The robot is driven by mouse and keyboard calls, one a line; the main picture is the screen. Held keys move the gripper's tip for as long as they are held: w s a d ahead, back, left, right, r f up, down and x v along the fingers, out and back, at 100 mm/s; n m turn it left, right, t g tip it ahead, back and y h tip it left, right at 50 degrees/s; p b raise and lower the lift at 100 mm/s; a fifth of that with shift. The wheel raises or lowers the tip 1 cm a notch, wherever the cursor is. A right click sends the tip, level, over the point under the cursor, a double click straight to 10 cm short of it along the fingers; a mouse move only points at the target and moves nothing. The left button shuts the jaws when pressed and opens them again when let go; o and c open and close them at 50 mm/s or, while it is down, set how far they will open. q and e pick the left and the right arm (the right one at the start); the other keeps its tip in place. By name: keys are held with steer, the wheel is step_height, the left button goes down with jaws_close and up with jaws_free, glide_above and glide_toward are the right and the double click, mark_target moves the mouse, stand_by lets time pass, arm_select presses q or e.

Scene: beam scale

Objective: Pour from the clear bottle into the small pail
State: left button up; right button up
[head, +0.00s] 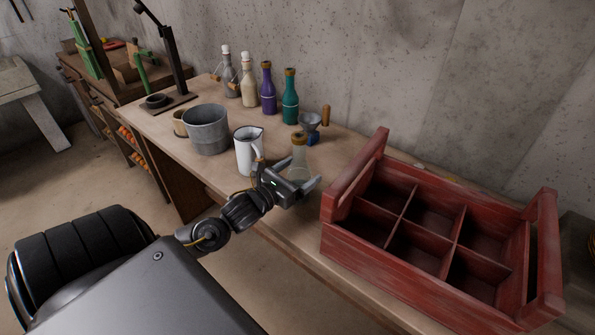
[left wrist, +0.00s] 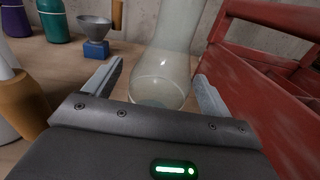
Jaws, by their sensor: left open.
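The clear bottle (head: 299,158) stands upright on the wooden bench, with a brown stopper or band at its top. A little pale liquid shows low inside it in the left wrist view (left wrist: 163,80). My left gripper (head: 306,184) is open, with its fingers to either side of the bottle's lower part; whether they touch it I cannot tell. The fingers also show in the left wrist view (left wrist: 160,85). The small grey metal pail (head: 207,131) stands on the bench to the left, beyond a white jug. My right gripper is not in view.
The white jug (head: 246,152) stands between pail and bottle. A red divided crate (head: 370,250) is close on the right. A funnel on a blue block (head: 312,130) is behind the bottle. Teal (head: 290,98), purple (head: 268,90) and pale bottles line the back.

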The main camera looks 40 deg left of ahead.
mark_target(296, 143)
arm_select(q)
steer(key=shift+w, duration=1.05)
steer(key=c, duration=1.4)
step_height(296, 143, up, 10)
steer(key=shift+r+b, duration=0.1)
steer(key=shift+b, duration=0.25)
steer(key=shift+c, duration=0.2)
steer(key=o, duration=0.7)
steer(key=shift+c, duration=0.2)
steer(key=c, duration=0.9)
